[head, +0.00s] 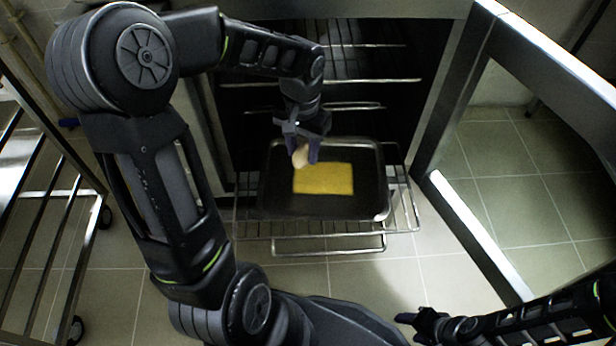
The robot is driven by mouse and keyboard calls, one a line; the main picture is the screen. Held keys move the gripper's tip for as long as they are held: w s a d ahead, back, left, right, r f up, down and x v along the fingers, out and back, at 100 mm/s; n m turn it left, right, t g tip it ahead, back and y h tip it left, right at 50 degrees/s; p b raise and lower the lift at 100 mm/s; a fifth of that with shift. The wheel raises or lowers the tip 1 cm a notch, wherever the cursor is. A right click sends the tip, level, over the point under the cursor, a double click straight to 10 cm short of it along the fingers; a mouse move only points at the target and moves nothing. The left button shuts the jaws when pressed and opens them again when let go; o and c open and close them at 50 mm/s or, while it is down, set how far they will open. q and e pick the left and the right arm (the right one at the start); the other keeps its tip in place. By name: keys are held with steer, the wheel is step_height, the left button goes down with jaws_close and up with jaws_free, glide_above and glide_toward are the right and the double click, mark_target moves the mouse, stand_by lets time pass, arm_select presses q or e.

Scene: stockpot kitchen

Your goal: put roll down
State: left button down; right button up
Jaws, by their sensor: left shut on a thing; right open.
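The roll (300,156) is a small pale, rounded piece between the fingers of my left gripper (304,150). The gripper is shut on it and hides part of it. The roll is over the far left part of a yellow rectangle (324,179) that lies in a dark baking tray (282,203). I cannot tell whether the roll touches the yellow surface. My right gripper (408,325) is at the lower right, over the floor, open and away from the tray.
The tray sits on a wire rack (245,228) pulled out of an open oven (350,65). More racks are inside. The oven door (470,235) stands open at the right. A metal shelf cart (68,235) stands at the left. Tiled floor is clear in front.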

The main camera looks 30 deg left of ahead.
arm_select(q)
steer(key=b, duration=0.2)
glide_above(303, 184)
steer(key=shift+f, duration=2.55)
steer(key=shift+f+b, duration=0.95)
steer(key=shift+f, duration=1.5)
steer(key=shift+f, duration=0.15)
steer(key=c, duration=0.9)
jaws_free()
